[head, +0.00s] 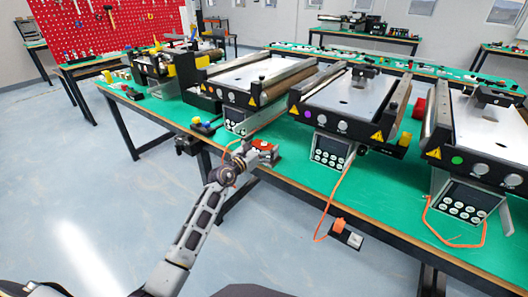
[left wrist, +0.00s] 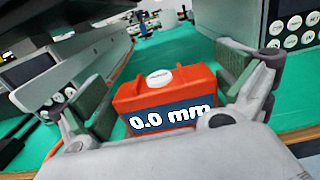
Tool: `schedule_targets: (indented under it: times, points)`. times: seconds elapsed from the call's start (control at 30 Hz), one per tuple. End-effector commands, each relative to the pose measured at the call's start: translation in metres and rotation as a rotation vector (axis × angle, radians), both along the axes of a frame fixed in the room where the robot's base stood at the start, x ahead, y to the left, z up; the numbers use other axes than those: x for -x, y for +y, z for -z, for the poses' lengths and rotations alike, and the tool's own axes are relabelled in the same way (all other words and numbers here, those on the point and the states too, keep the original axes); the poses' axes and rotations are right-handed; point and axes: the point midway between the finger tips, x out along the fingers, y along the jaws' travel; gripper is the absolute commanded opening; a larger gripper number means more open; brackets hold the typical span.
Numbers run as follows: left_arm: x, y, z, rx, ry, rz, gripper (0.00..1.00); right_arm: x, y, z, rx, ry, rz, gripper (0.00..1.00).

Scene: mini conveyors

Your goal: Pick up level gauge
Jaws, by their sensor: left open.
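The level gauge (left wrist: 168,97) is a small orange box with a dark display reading "0.0 mm" and a white round button on top. In the left wrist view it sits on the green table top between the two spread fingers of my left gripper (left wrist: 165,95), with gaps at both sides. In the head view the gauge (head: 262,144) shows as a small orange shape near the table's front edge, partly hidden by my left gripper (head: 254,152). My left gripper is open around it. My right gripper is not in view.
Several mini conveyors (head: 352,100) with control boxes (head: 329,151) stand along the green table (head: 290,160). A control box (left wrist: 290,25) is close beyond the right finger. An orange cable (head: 328,205) hangs over the front edge. A yellow and blue part (head: 205,124) lies to the left.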

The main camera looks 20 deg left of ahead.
Motion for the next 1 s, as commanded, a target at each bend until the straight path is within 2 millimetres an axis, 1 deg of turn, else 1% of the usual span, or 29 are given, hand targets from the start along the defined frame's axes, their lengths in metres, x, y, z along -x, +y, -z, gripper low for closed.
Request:
schedule_targets:
  times: [0.1,0.27,0.6,0.9,0.97,1.0]
  points:
    - [-0.004,-0.0015,0.0005,0.0,0.001,0.0,1.0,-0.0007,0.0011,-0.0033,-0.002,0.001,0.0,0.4]
    - [-0.0048,-0.0017,0.0004,-0.001,0.001,0.0,1.0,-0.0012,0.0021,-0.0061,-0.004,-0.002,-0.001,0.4]
    - [-0.0046,-0.0018,0.0002,-0.001,0.001,0.0,1.0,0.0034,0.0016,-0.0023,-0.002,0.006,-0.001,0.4]
    - [-0.0046,-0.0018,0.0001,0.0,0.001,0.0,0.61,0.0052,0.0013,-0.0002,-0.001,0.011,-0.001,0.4]
    - [-0.0047,-0.0017,-0.0009,-0.001,-0.001,0.0,0.54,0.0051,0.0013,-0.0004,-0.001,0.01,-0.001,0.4]
    - [-0.0047,-0.0017,-0.0009,-0.001,-0.001,0.0,0.53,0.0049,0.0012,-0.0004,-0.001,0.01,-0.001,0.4]
